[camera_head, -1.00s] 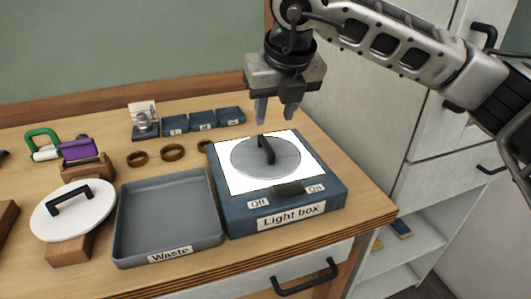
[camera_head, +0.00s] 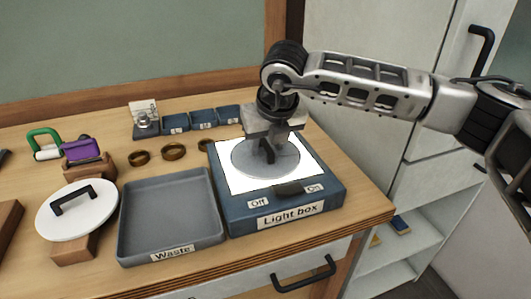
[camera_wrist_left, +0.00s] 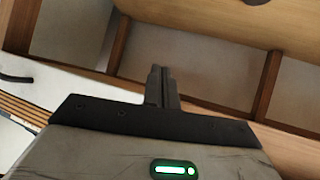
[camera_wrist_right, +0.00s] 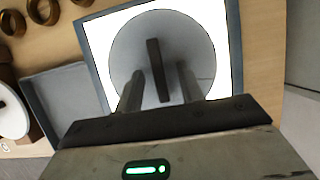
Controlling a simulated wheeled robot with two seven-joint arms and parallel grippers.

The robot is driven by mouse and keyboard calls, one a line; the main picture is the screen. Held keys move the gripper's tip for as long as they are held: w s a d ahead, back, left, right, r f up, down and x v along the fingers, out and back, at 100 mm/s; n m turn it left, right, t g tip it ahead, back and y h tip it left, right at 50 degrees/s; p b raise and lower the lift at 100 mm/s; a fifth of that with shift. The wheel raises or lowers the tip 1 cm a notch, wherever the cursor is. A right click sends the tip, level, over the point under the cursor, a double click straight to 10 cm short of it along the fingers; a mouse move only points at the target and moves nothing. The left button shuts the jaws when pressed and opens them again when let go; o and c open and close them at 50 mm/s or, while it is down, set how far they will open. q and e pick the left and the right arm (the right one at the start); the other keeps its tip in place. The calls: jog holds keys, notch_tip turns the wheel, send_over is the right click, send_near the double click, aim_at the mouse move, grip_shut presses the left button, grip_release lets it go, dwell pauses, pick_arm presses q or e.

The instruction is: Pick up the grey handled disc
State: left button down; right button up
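The grey handled disc (camera_head: 252,161) lies on the lit white panel of the light box (camera_head: 233,217). Its dark upright bar handle shows in the right wrist view (camera_wrist_right: 157,70). My right gripper (camera_head: 268,150) is low over the disc, pointing down. In the right wrist view (camera_wrist_right: 158,88) its two fingers are apart, one on each side of the handle, with gaps visible. My left gripper (camera_wrist_left: 162,82) is away from the disc, near wooden shelving, and its fingers look close together with nothing between them. It is not in the head view.
A grey Waste tray (camera_head: 170,212) stands left of the light box. A white handled disc (camera_head: 75,210) rests on a wooden block further left. Brass rings (camera_head: 173,152) and small blue bins (camera_head: 203,118) lie behind. The light box switch (camera_head: 288,189) is at its front.

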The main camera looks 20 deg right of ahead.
grip_shut()
jog(key=shift+r, duration=0.1)
